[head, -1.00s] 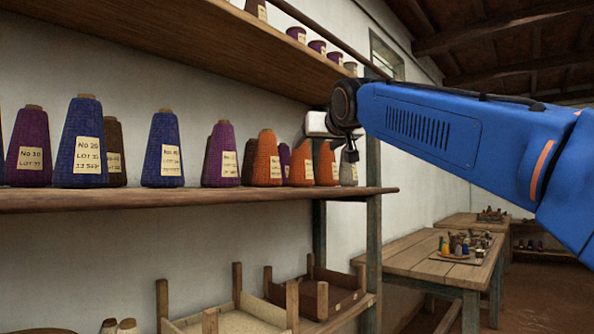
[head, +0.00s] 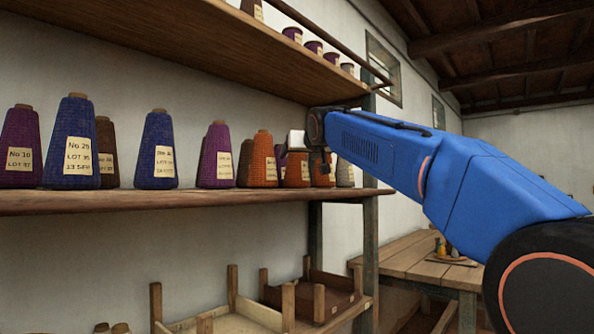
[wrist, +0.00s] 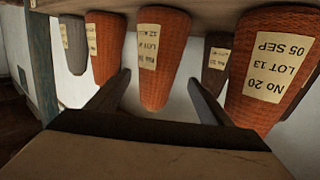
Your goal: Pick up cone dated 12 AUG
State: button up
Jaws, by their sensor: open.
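The orange cone whose label seems to read 12 AUG (wrist: 163,62) is near the middle of the wrist view, which shows the cones upside down. It appears to be the orange cone (head: 297,168) near the shelf's right end in the head view, partly hidden by my gripper. My gripper (wrist: 160,81) is open and empty. Its two dark fingers show on either side of this cone's narrow end in the wrist view; I cannot tell whether they are level with it in depth. In the head view the fingertips are not clear.
An orange cone labelled No 20, LOT 13, 05 SEP (wrist: 270,65), a dark cone (wrist: 215,62), another orange cone (wrist: 104,48) and a grey cone (wrist: 74,45) stand close by. The wooden shelf (head: 200,200) bears more cones. An upper shelf (head: 190,45) overhangs it. Wooden trays (head: 318,292) sit below.

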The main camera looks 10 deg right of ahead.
aim_at(297, 158)
jog(key=shift+w+d+f, duration=0.1)
jog(key=shift+w+f, duration=0.05)
jog(key=shift+w, duration=1.15)
jog(key=shift+w+d+f, duration=0.1)
jog(key=shift+w+f, duration=0.05)
jog(key=shift+w, duration=1.15)
jog(key=c, duration=1.2)
